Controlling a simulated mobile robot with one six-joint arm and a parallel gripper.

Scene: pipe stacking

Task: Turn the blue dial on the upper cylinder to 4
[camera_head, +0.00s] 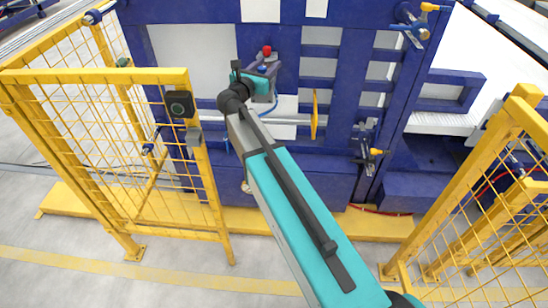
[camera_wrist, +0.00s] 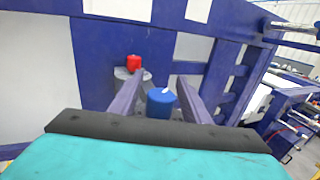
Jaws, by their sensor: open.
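The blue dial (camera_wrist: 160,104) sits between the two fingers of my open gripper (camera_wrist: 160,78) in the wrist view. A small white mark shows on its top, toward the upper right; no numbers are readable. I cannot tell whether the fingers touch the dial. In the head view, the blue dial (camera_head: 262,68) shows small below the red knob (camera_head: 266,50), beside my gripper (camera_head: 266,71). The cylinder under the blue dial is mostly hidden by my gripper.
A large blue frame (camera_head: 347,60) with light panels stands behind the dial. A yellow mesh fence (camera_head: 160,150) with a black box (camera_head: 180,104) is left of my arm, and another yellow fence (camera_head: 505,180) is at the right. A thin yellow plate (camera_head: 314,115) stands right of my gripper.

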